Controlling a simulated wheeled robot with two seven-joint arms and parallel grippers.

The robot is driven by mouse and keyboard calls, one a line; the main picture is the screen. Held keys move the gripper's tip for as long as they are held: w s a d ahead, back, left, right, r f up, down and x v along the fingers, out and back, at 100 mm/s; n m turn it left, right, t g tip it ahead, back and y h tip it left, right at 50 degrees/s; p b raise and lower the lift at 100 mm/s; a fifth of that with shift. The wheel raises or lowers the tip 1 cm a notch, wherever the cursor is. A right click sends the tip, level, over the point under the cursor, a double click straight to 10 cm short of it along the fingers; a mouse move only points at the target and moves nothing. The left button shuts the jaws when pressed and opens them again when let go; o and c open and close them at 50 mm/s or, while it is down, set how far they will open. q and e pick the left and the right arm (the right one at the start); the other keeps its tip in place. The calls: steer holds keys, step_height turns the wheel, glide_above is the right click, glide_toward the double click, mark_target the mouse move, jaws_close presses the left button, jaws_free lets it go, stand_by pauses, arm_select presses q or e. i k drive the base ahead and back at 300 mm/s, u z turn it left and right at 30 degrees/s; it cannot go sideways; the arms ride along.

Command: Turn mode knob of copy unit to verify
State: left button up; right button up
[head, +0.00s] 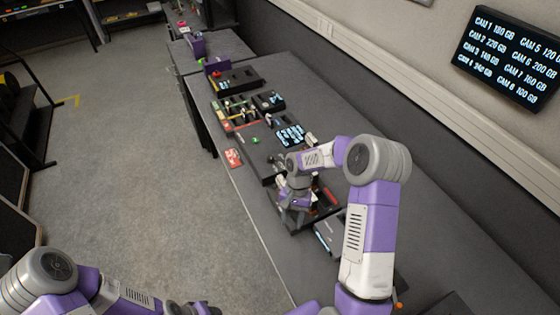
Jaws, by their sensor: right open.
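My right gripper (291,206) is over the workbench (350,140), pointing down at a dark unit (328,197) with small red and orange parts. The gripper is open. It hides much of that unit, and I cannot see a mode knob or tell whether the fingers touch anything. Just beyond is a black unit with a lit display (290,135) and a green knob or button (255,140). I cannot read any label, so I cannot tell which unit is the copy unit. My left arm enters at the bottom left; its gripper does not show.
A red item (233,158) lies at the bench's left edge. A black tray with a red part (238,80) stands further back. A grey box (328,235) is nearer me. A wall screen (510,58) lists CAM sizes. The floor at left is clear.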

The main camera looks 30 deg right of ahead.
mark_target(271, 160)
steer(key=z, duration=0.4)
steer(key=i, duration=1.3)
steer(key=u, duration=0.3)
